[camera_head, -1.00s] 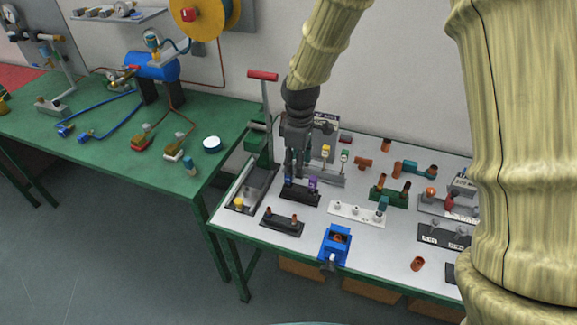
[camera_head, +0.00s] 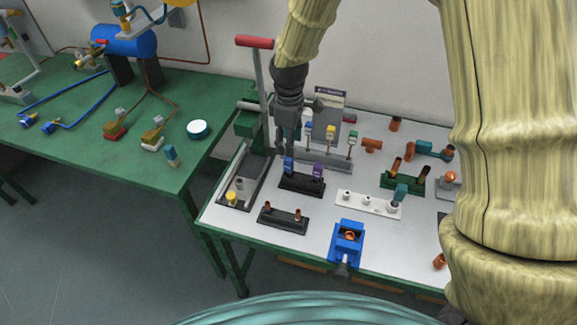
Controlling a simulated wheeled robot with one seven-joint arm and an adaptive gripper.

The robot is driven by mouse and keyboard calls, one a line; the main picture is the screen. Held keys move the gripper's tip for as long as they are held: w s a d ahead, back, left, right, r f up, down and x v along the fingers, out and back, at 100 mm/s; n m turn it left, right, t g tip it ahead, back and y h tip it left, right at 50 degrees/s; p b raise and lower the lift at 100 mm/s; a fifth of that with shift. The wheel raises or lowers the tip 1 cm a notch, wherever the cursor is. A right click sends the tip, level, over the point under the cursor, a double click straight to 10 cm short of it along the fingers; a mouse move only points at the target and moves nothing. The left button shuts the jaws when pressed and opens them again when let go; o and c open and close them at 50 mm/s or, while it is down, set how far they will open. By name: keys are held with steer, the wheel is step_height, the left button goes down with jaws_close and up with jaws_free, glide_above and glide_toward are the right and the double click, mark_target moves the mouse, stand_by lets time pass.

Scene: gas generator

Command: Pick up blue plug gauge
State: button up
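A small blue-topped gauge (camera_head: 288,165) stands upright at the left end of a black block (camera_head: 300,184) on the grey-white bench. A purple-topped piece (camera_head: 318,171) stands at the block's right end. My gripper (camera_head: 287,151) points down just above the blue piece, its two fingers apart with a gap between them. The fingertips overlap the top of the blue piece in this view, so I cannot tell whether they touch it.
The grey rack (camera_head: 322,160) also holds yellow and green pieces. A red-handled press (camera_head: 255,42) stands close left of my gripper. A blue vise (camera_head: 347,240), a white block (camera_head: 368,206) and a black block with copper pieces (camera_head: 283,219) lie in front. Copper fittings lie to the right.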

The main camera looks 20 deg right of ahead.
mark_target(289, 163)
steer(key=shift+a+f, duration=0.1)
steer(key=shift+f, duration=0.35)
step_height(289, 163, down, 3)
steer(key=shift+w+f+p, duration=0.1)
steer(key=shift+w+p, duration=0.05)
steer(key=shift+p, duration=0.35)
steer(key=shift+f, duration=0.4)
steer(key=shift+w+f+p, duration=0.1)
steer(key=shift+f+p, duration=0.8)
steer(key=shift+f, duration=0.2)
steer(key=shift+f+p, duration=0.5)
steer(key=shift+f, duration=1.05)
steer(key=c, duration=1)
